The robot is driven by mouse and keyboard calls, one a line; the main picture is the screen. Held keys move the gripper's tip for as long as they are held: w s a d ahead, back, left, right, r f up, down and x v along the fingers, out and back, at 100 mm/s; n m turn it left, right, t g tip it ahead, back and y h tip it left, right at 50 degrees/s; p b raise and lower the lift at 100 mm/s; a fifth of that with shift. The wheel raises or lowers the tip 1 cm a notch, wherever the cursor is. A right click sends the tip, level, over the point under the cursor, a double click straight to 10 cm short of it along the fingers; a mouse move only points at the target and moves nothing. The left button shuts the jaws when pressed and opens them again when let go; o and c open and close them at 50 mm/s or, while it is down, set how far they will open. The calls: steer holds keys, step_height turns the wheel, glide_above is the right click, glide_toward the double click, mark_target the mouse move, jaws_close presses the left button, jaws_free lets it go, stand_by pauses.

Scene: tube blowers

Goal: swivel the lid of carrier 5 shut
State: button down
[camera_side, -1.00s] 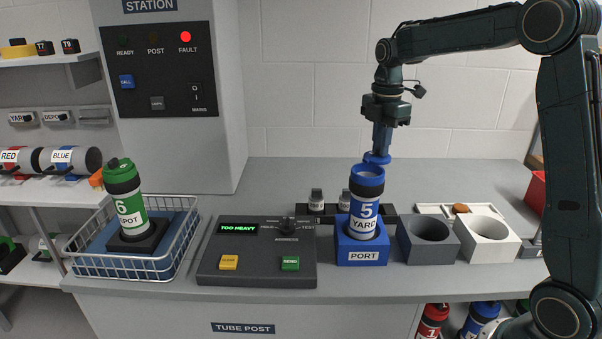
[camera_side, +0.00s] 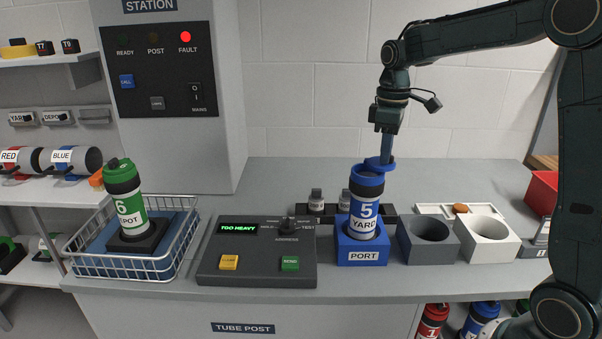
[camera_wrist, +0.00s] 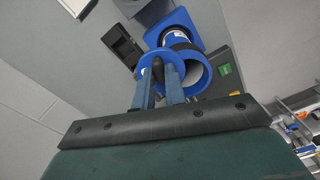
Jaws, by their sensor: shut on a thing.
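Carrier 5 (camera_side: 363,208) is a blue and white tube marked YARD. It stands a little tilted in the blue PORT block (camera_side: 361,256). Its blue lid (camera_side: 380,164) is swung partly to the right of the mouth, which shows open in the wrist view. My gripper (camera_side: 384,158) reaches down from above and is shut on the dark knob of the lid (camera_wrist: 147,75). In the wrist view the two blue-grey fingers (camera_wrist: 160,85) stand on either side of that knob. The lid overlaps part of the carrier's rim.
A dark grey block (camera_side: 412,249) and a white block (camera_side: 500,246) with round holes stand to the right. The control box (camera_side: 257,268) reads TOO HEAVY. A wire basket (camera_side: 88,266) holds green carrier 6 (camera_side: 128,200). The red FAULT lamp (camera_side: 185,37) is lit.

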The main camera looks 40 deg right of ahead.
steer(key=m, duration=0.2)
steer(key=a+m, duration=0.1)
steer(key=shift+s+a+m, duration=0.15)
steer(key=shift+a+m, duration=0.05)
steer(key=shift+m, duration=0.2)
steer(key=a+m, duration=0.1)
steer(key=m, duration=0.2)
steer(key=shift+a+m, duration=0.2)
steer(key=shift+m, duration=0.1)
steer(key=shift+w+a+m, duration=0.2)
steer(key=shift+a+m, duration=0.1)
steer(key=shift+m, duration=0.75)
steer(key=shift+w+a+m, duration=0.2)
steer(key=shift+a+m, duration=0.15)
steer(key=shift+m, duration=0.65)
steer(key=shift+w+a+m, duration=0.2)
steer(key=shift+a+m, duration=0.1)
steer(key=shift+m, duration=0.75)
steer(key=c, duration=1.4)
jaws_free()
steer(key=shift+c, duration=0.2)
step_height(320, 180, up, 14)
